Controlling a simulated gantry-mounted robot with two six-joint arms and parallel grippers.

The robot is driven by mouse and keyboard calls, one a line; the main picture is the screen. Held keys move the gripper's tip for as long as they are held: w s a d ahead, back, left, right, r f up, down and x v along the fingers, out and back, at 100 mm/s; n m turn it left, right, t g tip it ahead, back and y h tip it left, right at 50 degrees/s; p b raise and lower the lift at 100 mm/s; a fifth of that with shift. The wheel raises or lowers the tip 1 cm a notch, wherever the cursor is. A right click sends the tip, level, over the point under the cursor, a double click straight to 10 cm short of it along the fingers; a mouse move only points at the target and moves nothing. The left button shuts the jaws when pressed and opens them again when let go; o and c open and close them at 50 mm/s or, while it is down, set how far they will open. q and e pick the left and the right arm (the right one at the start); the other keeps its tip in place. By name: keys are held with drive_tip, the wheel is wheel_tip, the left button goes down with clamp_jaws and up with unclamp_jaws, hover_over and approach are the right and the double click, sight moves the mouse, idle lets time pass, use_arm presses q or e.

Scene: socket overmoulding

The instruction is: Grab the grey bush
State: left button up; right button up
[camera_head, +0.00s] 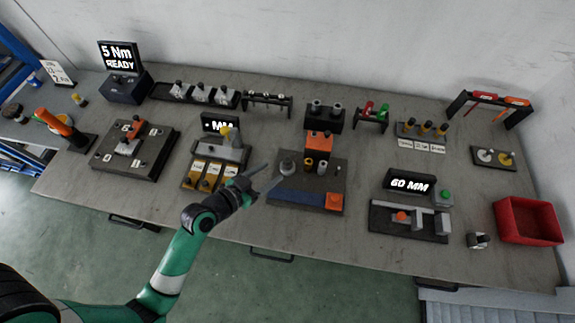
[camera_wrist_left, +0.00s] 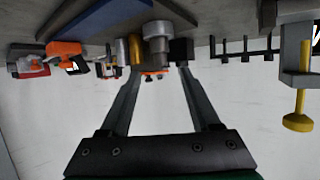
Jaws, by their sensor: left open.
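A small grey bush (camera_head: 321,168) stands upright beside a brass-coloured bush (camera_head: 309,164) on the dark central fixture (camera_head: 290,182). A wider grey stepped cylinder (camera_head: 287,167) stands at the fixture's left. My left gripper (camera_head: 266,178) is open and empty, just left of the fixture and apart from the bush. In the left wrist view, which appears upside down, the grey bush (camera_wrist_left: 136,48) seems to stand near the left finger, beyond the wide cylinder (camera_wrist_left: 157,36) between the spread fingers (camera_wrist_left: 160,73). My right gripper is not in view.
An orange block (camera_head: 319,144) stands behind the bushes, and an orange button (camera_head: 334,201) is at the fixture's front right. A fixture with yellow parts (camera_head: 215,165) is close to my left gripper. A 60 MM gauge station (camera_head: 409,220) and a red bin (camera_head: 527,222) are to the right.

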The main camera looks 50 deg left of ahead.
sight(285, 163)
use_arm(q)
drive_tip(key=x, duration=0.4)
drive_tip(key=shift+r, duration=0.1)
drive_tip(key=b+x, duration=0.2)
drive_tip(key=x, duration=0.3)
clamp_jaws()
